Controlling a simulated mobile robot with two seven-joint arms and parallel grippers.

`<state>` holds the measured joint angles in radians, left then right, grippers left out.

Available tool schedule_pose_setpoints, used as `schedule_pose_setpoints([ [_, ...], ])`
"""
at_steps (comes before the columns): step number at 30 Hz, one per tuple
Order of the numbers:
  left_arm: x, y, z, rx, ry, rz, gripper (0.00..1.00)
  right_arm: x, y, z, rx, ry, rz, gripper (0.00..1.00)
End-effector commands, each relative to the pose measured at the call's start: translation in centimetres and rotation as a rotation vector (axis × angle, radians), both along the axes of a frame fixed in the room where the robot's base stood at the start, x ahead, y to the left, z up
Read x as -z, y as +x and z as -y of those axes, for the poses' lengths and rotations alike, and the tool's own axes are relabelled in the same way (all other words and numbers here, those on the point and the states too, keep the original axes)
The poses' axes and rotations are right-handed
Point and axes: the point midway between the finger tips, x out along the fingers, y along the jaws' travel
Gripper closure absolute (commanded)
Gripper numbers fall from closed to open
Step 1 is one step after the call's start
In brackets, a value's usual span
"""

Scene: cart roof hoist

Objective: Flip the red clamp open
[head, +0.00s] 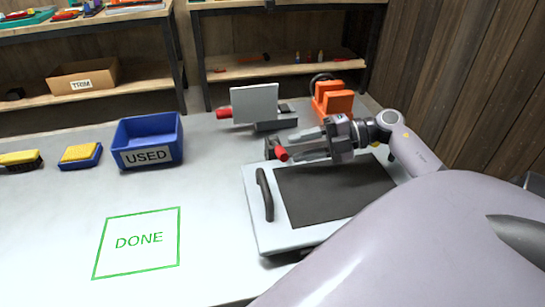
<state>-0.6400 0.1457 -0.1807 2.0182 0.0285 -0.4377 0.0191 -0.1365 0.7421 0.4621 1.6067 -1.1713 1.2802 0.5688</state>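A red clamp handle (282,154) shows as a short red cylinder beside a dark block (271,146), at the back left corner of a white panel (256,224) with a dark inset. My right gripper (291,147) comes in from the right above the panel's back edge. Its two fingers are apart, pointing left, with their tips close to the red handle. I cannot tell whether the lower finger touches it. The fingers hide part of the clamp. My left gripper is not in view.
A white plate (255,103) with a red knob (223,112) stands on a grey fixture behind. An orange block (333,100) stands to its right. The green DONE square (139,240) is clear.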

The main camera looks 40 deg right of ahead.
Motion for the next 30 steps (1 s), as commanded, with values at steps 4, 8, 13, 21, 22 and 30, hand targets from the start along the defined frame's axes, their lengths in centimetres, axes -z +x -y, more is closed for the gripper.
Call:
schedule_pose_setpoints([
  [4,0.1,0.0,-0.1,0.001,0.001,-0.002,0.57,0.3,0.5,-0.7,-0.002,0.002,0.002,0.62],
  [8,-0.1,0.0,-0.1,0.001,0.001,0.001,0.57,0.6,1.7,-2.1,-0.003,0.002,0.005,0.62],
  [13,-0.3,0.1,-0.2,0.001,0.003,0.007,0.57,1.3,3.2,-4.0,-0.001,0.002,0.003,0.62],
  [21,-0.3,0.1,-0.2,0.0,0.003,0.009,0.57,1.9,4.4,-5.4,0.0,0.0,0.001,0.62],
  [22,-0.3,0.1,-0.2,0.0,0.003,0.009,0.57,1.9,4.4,-5.4,0.0,0.0,0.001,0.62],
  [30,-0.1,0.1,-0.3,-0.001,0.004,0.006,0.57,1.9,4.3,-5.4,-0.001,0.0,0.0,0.92],
])
